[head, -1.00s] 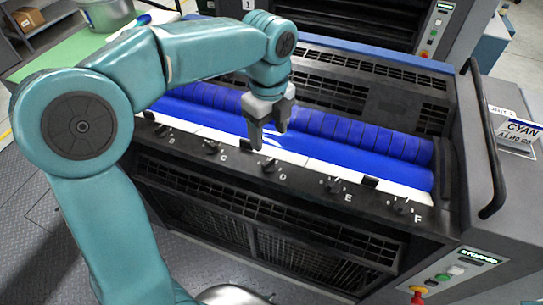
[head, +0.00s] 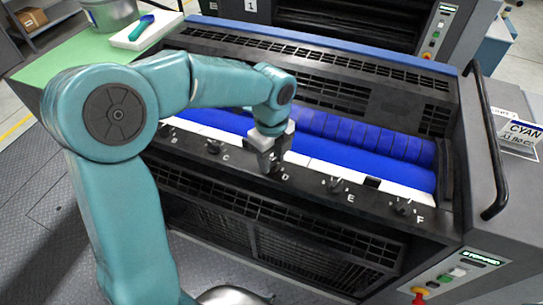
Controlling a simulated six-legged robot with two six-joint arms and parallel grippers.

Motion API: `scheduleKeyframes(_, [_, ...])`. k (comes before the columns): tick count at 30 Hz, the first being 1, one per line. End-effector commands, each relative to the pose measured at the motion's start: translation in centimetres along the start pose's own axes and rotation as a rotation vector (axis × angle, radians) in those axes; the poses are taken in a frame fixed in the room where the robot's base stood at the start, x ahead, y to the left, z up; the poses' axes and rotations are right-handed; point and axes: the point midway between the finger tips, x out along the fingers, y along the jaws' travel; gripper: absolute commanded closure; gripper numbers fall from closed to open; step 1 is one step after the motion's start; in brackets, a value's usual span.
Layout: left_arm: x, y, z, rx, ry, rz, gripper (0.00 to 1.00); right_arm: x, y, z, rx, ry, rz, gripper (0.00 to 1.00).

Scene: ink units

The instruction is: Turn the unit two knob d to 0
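The near ink unit (head: 300,195) has a dark front ledge with a row of small black knobs and white letters. The D label (head: 285,177) shows just right of my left gripper (head: 270,168). The gripper points down at knob d. Its grey fingers cover the knob, so I cannot see its pointer or whether the fingers grip it. Neighbouring knob c (head: 213,147) and knob e (head: 335,185) are in plain view on either side. My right gripper is not in view.
A blue roller (head: 370,150) lies behind the ledge. Knob f (head: 402,207) is further right. A black handrail (head: 492,160) and a CYAN sign (head: 522,132) are at the right. A red stop button (head: 419,294) is at the lower right. A green bench top (head: 60,80) is at the left.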

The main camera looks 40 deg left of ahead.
Motion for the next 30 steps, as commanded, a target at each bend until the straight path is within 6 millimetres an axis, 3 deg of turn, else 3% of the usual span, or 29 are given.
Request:
scheduleKeyframes(14, [-0.07,-0.06,0.06,-0.094,-0.001,-0.002,0.92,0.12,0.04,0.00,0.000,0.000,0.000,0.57])
scheduleKeyframes(30, [-0.13,-0.14,0.14,-0.569,-0.002,-0.006,0.92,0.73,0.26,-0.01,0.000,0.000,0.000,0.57])
